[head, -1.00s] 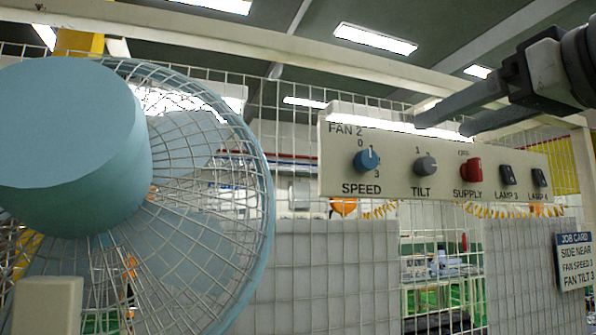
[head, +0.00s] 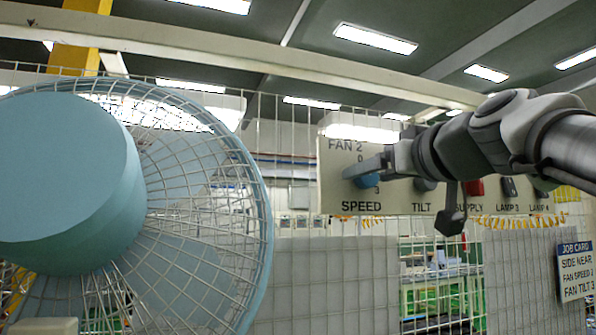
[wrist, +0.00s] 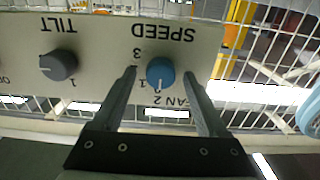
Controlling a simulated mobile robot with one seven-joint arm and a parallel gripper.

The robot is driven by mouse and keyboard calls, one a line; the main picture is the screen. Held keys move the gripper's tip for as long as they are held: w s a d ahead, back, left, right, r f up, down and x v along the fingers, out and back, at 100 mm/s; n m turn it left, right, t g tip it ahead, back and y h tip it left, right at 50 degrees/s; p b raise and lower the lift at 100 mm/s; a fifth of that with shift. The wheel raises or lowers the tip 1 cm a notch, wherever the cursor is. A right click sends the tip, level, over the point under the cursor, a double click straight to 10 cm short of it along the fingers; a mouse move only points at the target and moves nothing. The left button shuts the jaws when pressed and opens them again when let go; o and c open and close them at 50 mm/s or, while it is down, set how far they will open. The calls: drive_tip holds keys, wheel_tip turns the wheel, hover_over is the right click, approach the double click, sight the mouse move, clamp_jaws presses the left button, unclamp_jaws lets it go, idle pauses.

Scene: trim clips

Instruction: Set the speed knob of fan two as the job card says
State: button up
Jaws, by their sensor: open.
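The blue speed knob (wrist: 160,70) of fan two is on a cream panel (wrist: 105,30), upside down in the wrist view. Its white pointer line faces the 0 and 1 marks; I cannot tell exactly which. My gripper (wrist: 160,76) is open, one finger on each side of the knob, with gaps showing. In the head view my gripper (head: 352,170) covers much of the speed knob (head: 366,181). The job card (head: 576,270) at the right reads side near and fan tilt 3; its fan speed figure looks like 2 but is small.
The grey tilt knob (wrist: 58,65) is beside the speed knob. A red supply switch (head: 475,188) and lamp switches (head: 509,188) are further right, partly behind my arm. A large blue caged fan (head: 130,210) stands left of the panel. Wire mesh is behind.

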drive_tip(key=shift+w, duration=0.2)
drive_tip(key=shift+c, duration=0.2)
clamp_jaws()
